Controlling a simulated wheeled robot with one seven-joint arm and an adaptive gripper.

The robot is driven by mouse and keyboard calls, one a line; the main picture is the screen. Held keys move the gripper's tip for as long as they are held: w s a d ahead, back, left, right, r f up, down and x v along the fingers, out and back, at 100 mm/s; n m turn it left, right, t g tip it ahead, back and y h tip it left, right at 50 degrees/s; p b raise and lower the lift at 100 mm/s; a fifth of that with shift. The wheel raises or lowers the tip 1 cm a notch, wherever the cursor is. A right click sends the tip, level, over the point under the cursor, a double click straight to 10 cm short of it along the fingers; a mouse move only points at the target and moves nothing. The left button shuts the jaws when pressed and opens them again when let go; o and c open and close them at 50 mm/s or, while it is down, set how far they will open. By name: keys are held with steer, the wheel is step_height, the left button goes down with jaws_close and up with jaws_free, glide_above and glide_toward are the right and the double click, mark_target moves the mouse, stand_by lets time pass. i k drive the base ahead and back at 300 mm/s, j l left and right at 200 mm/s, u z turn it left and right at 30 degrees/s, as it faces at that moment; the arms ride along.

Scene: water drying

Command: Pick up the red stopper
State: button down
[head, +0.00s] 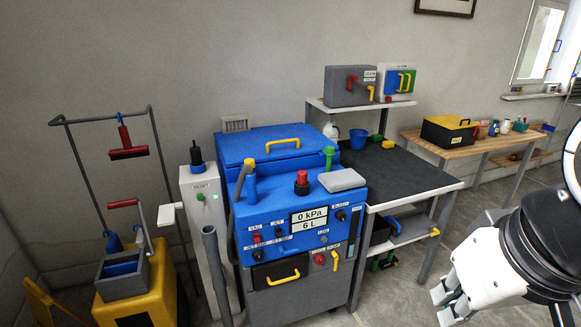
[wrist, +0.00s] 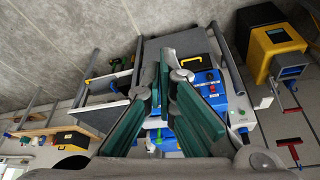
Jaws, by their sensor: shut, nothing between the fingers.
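The red stopper (head: 302,178) stands upright on top of the blue machine (head: 345,203), on a dark base between a blue handle and a grey block. My gripper (head: 443,306) is at the lower right of the head view, well apart from the stopper and in front of the dark worktable. Its green-padded fingers (wrist: 165,72) are shut and empty in the wrist view. That view shows the scene upside down, with the machine partly behind the fingers. I cannot make out the stopper there.
A green handle (head: 328,158) and grey block (head: 342,180) stand close to the stopper. The dark worktable (head: 395,165) carries a blue cup. A yellow mop cart (head: 138,300) is at left. The floor (head: 480,205) is clear between worktable and wooden bench (head: 470,148).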

mark_target(303, 176)
steer(key=i+l+u, duration=0.25)
steer(key=i+u, duration=0.15)
steer(key=i, duration=0.15)
steer(key=i+l+u, duration=0.75)
steer(key=i+l, duration=0.25)
steer(key=l, duration=0.1)
